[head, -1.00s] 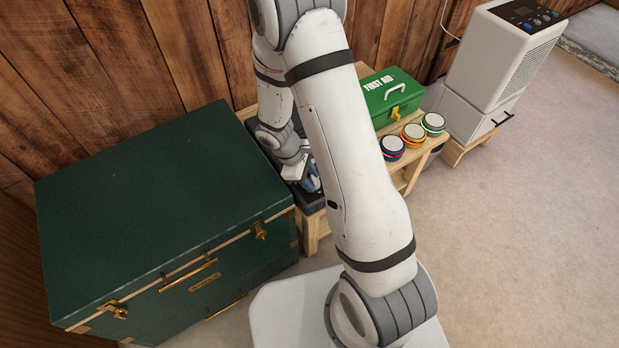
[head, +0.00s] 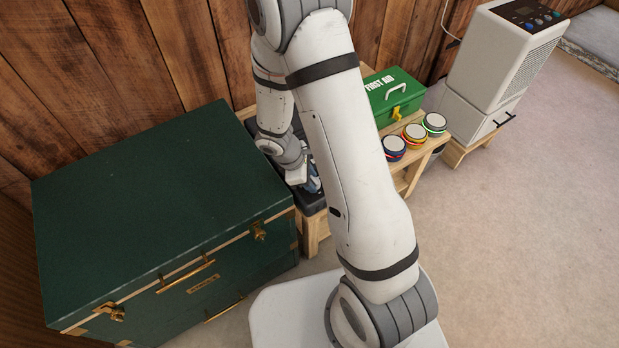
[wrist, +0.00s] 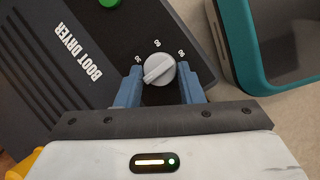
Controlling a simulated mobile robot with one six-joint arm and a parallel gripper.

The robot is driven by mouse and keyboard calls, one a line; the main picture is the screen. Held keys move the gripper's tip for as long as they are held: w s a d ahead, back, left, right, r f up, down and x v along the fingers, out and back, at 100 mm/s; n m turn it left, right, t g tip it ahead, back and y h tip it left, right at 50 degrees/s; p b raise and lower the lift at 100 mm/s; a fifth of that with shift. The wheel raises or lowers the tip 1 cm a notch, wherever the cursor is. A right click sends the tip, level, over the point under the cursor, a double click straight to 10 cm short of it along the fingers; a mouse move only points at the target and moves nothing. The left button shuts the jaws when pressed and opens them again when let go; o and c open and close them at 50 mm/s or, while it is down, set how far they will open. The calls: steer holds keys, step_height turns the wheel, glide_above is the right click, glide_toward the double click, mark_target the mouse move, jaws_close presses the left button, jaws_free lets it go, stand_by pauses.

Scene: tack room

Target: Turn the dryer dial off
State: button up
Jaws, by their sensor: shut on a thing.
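I cannot tell which end of the bar is the pointer. My gripper (wrist: 160,78) has its blue fingers on either side of the dial and is shut on it. In the head view my gripper (head: 312,182) is low over the dark dryer, which my arm mostly hides.
A green round button (wrist: 109,2) is on the dryer. A teal-rimmed object (wrist: 235,50) lies close beside it. A green chest (head: 150,200) stands left. A first aid box (head: 393,97) and several round tins (head: 414,132) sit right. A white appliance (head: 500,60) is farther right.

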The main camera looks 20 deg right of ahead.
steer(key=o, duration=0.7)
steer(key=shift+p+v, duration=1.4)
steer(key=shift+v, duration=2.5)
steer(key=s+d+r+m+t+y+p, duration=0.1)
steer(key=s+r+m+p, duration=0.3)
steer(key=r, duration=0.9)
steer(key=s+d+r+m+t+y+p, duration=0.1)
steer(key=s+r+m+p, duration=0.4)
steer(key=r, duration=0.9)
steer(key=s+d+r+m+y+p, duration=0.2)
steer(key=s+r+m+p, duration=0.2)
steer(key=r+p, duration=0.4)
steer(key=shift+s+d+r+m+t+y, duration=0.15)
steer(key=shift+r+m, duration=0.3)
steer(key=shift+r, duration=1)
steer(key=shift+s+r+m+t+y, duration=0.2)
steer(key=shift+r+m, duration=0.25)
steer(key=shift+r, duration=0.95)
